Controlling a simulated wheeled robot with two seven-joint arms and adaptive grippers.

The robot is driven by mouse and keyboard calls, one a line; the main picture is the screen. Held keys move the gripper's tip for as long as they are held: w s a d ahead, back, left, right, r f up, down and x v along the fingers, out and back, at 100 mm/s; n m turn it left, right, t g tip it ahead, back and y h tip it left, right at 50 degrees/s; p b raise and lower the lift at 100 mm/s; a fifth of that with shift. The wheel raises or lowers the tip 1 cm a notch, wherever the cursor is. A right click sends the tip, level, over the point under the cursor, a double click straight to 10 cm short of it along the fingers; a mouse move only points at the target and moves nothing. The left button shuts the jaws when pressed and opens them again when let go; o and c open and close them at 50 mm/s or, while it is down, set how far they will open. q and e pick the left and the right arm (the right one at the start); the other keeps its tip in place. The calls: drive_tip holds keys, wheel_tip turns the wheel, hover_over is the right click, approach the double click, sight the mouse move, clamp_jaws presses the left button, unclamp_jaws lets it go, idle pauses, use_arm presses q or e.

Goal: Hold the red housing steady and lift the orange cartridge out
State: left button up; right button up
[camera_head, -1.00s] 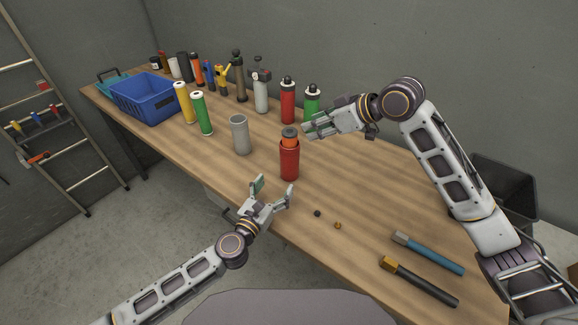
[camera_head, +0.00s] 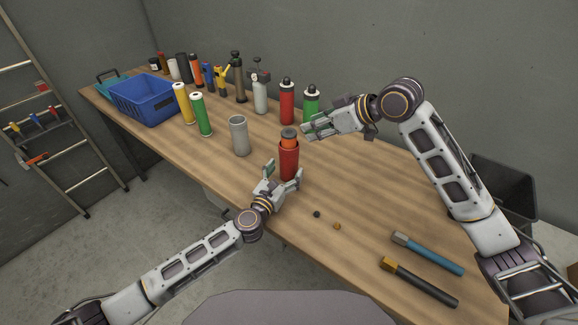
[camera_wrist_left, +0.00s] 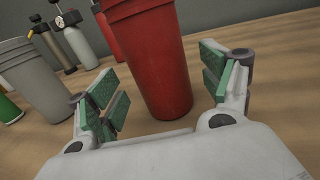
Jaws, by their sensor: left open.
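The red housing (camera_head: 288,164) stands upright on the workbench near its front edge. The orange cartridge (camera_head: 289,142), with a dark grey cap, sticks out of its top. My left gripper (camera_head: 284,171) is open, low at the housing's near side. In the left wrist view the housing (camera_wrist_left: 155,60) is between the two spread green-padded fingers, with a gap visible on each side; its top is out of frame. My right gripper (camera_head: 311,130) is just right of the cartridge's cap, fingers pointing left; its finger gap is unclear.
A grey cylinder (camera_head: 239,136) stands left of the housing. Green (camera_head: 201,115) and yellow tubes, a blue crate (camera_head: 145,98) and several bottles stand farther back. A dark small piece (camera_head: 317,214), an orange piece (camera_head: 337,226) and two handled tools (camera_head: 428,253) lie at right.

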sight(286, 171)
use_arm(q)
drive_tip(key=shift+x, duration=1.6)
drive_tip(key=shift+c, duration=0.2)
